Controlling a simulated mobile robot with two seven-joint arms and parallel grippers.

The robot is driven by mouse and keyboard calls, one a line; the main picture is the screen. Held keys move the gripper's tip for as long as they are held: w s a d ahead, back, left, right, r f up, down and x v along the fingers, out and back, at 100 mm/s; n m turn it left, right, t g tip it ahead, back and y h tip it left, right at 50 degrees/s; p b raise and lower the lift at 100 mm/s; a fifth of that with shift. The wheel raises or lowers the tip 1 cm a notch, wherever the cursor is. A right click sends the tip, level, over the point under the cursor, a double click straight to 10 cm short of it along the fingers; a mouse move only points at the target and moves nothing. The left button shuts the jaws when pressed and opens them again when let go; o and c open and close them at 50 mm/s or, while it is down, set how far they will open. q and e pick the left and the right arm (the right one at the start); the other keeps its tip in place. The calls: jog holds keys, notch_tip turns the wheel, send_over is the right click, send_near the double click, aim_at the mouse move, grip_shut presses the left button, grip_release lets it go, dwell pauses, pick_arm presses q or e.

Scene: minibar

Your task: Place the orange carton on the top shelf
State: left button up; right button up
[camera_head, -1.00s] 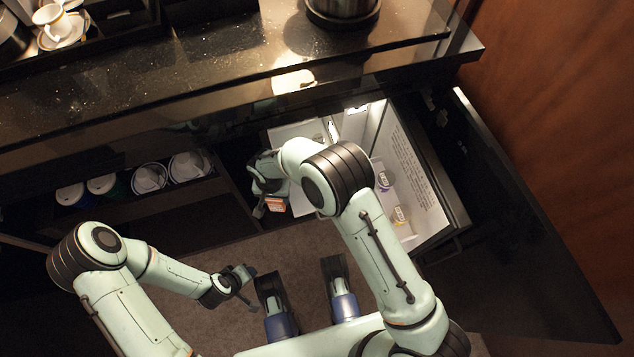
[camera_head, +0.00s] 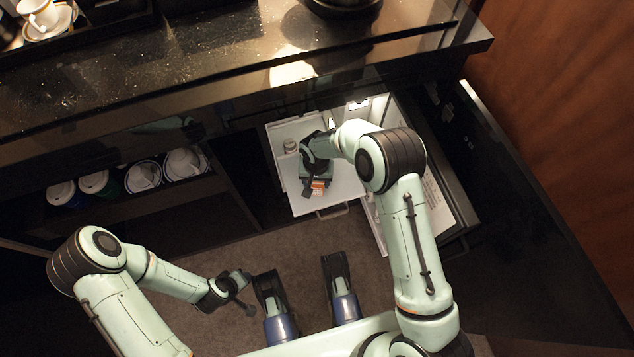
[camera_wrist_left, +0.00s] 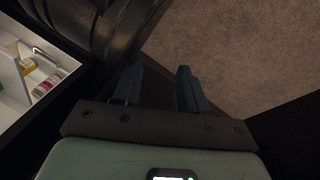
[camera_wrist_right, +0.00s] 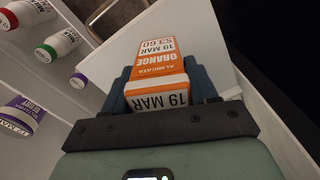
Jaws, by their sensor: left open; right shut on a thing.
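The orange carton (camera_wrist_right: 164,64) is orange and white, with a printed label, and fills the space between the fingers in the right wrist view. My right gripper (camera_wrist_right: 165,88) is shut on it. In the head view the carton (camera_head: 318,186) shows small below my right gripper (camera_head: 314,188), in front of a white shelf (camera_head: 338,192) inside the open minibar fridge. I cannot tell whether the carton touches the shelf. My left gripper (camera_wrist_left: 160,88) is open and empty over the carpet; in the head view it (camera_head: 246,296) is low at the left.
A small jar (camera_head: 290,145) is at the shelf's back left. The dark counter (camera_head: 230,60) overhangs the fridge.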

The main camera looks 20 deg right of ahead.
pick_arm(q)
jog(key=shift+s+a+f+g+b, duration=0.15)
jog(key=shift+s+f+g+b, duration=0.25)
jog(key=shift+s+f, duration=0.65)
pick_arm(e)
jog(key=shift+w+d+f, duration=0.1)
jog(key=shift+d+f, duration=0.1)
jog(key=shift+f, duration=1.1)
pick_arm(q)
jog(key=shift+s, duration=0.1)
pick_arm(e)
jog(key=shift+f, duration=0.15)
jog(key=o, duration=1.2)
pick_arm(q)
jog(key=shift+s, duration=0.15)
jog(key=w+r+t+p, duration=0.1)
jog(key=w+r+p, duration=0.1)
jog(key=w+r, duration=0.2)
jog(key=shift+w+d+t, duration=0.3)
jog(key=shift+w, duration=0.1)
pick_arm(e)
notch_tip(320, 180, up, 8)
jog(key=shift+f, duration=0.1)
pick_arm(q)
jog(key=shift+s, duration=0.1)
